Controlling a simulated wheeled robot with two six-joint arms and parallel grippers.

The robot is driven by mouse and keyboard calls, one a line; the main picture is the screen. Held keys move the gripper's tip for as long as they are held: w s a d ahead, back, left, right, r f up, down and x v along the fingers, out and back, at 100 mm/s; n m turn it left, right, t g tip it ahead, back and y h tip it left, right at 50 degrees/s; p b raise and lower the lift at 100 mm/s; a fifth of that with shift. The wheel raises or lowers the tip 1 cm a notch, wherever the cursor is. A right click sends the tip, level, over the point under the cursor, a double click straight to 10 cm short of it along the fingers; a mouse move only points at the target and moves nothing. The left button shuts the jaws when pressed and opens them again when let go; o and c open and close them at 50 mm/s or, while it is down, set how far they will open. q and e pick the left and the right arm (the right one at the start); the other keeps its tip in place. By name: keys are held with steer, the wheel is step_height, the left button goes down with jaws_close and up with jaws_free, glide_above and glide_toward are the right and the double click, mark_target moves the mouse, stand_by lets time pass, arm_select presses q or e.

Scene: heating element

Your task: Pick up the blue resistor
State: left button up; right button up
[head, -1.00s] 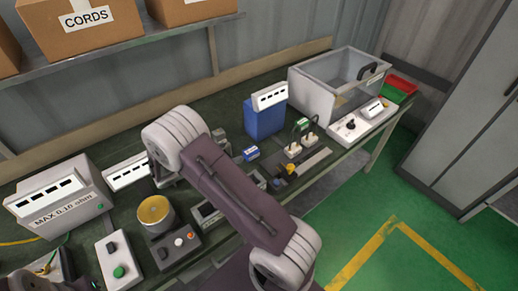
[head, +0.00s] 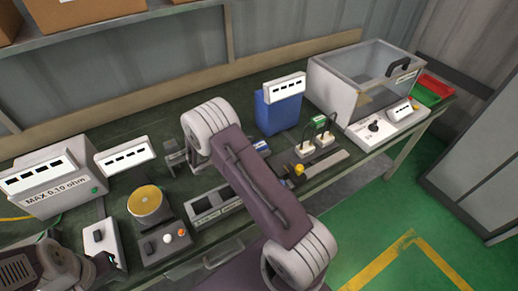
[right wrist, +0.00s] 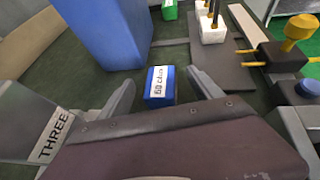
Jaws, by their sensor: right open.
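The blue resistor (head: 261,145), a small block with a white label, lies on the dark green bench. In the head view my right arm partly covers it. In the right wrist view the blue resistor (right wrist: 160,88) lies between the two fingers of my right gripper (right wrist: 160,78), with visible gaps on both sides. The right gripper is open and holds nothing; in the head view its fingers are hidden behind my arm. Part of my left arm, at its gripper end (head: 95,265), shows at the lower left; its jaws cannot be made out.
A tall blue box (head: 277,112) stands just behind the resistor. A plate with plugs (head: 316,147) and a yellow knob (head: 299,169) lies to its right. A clear-lidded case (head: 350,85) is farther right. A grey meter (head: 215,207) and a yellow-topped drum (head: 149,204) stand left.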

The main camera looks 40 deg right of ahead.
mark_target(264, 142)
steer(key=x, duration=0.4)
steer(key=shift+d+f, duration=0.15)
steer(key=shift+d, duration=0.2)
steer(key=shift+a, duration=0.1)
jaws_close()
step_height(264, 142, up, 5)
steer(key=shift+w+f, duration=0.1)
steer(key=shift+f, duration=0.15)
steer(key=s+d+r, duration=0.3)
steer(key=s+r, duration=0.3)
steer(key=s, duration=0.5)
steer(key=shift+s+d+r, duration=0.15)
steer(key=shift+d+r, duration=0.1)
steer(key=shift+r, duration=0.1)
